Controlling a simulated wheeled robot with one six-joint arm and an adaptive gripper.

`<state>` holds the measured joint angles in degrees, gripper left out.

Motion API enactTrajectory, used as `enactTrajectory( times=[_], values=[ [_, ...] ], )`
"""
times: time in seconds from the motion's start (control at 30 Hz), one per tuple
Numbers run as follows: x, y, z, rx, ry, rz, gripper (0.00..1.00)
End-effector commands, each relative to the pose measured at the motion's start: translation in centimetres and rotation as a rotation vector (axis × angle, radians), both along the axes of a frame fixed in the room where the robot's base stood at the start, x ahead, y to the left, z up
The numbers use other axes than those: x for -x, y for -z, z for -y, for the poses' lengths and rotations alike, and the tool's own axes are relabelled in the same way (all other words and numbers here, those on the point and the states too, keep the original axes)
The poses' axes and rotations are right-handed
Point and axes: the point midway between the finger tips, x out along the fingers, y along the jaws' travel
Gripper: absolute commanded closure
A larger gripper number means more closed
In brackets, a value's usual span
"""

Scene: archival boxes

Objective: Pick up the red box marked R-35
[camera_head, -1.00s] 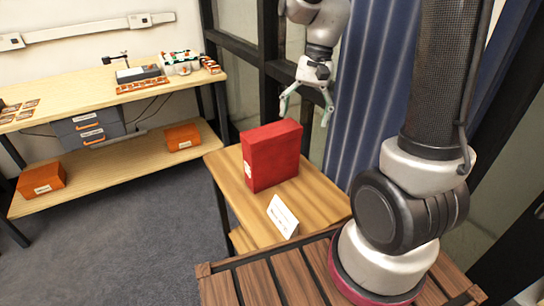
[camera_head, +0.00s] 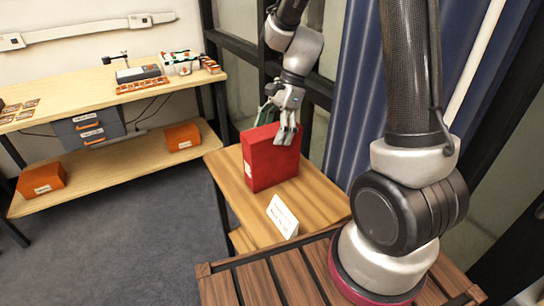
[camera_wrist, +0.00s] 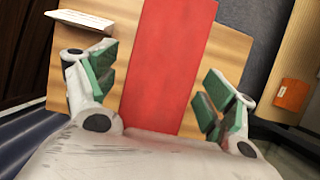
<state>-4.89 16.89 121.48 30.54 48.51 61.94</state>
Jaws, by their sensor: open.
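The red box (camera_head: 271,162) stands upright on a small wooden table in the head view. A white label shows on its left edge, but its writing is too small to read. My gripper (camera_head: 277,124) is at the top of the box, its fingers spread and pointing down. In the wrist view the red box (camera_wrist: 168,62) runs between the two green-padded fingers of my gripper (camera_wrist: 158,98). There is a gap on each side, so the fingers do not appear to touch it.
A white sign card (camera_head: 283,216) stands on the small table (camera_head: 312,199) in front of the box. Orange boxes (camera_head: 41,178) sit on the lower shelf of the left bench (camera_head: 110,178). A blue curtain (camera_head: 357,100) hangs behind my arm.

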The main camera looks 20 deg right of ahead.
Motion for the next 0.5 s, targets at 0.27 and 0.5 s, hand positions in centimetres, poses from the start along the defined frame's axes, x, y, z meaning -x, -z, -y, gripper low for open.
enactTrajectory(
  times=[0.27,0.5],
  values=[
    [0.08,0.95,-0.39,0.000,0.000,0.001,0.16],
    [0.07,0.98,-0.37,0.000,0.000,0.000,0.16]
  ],
)
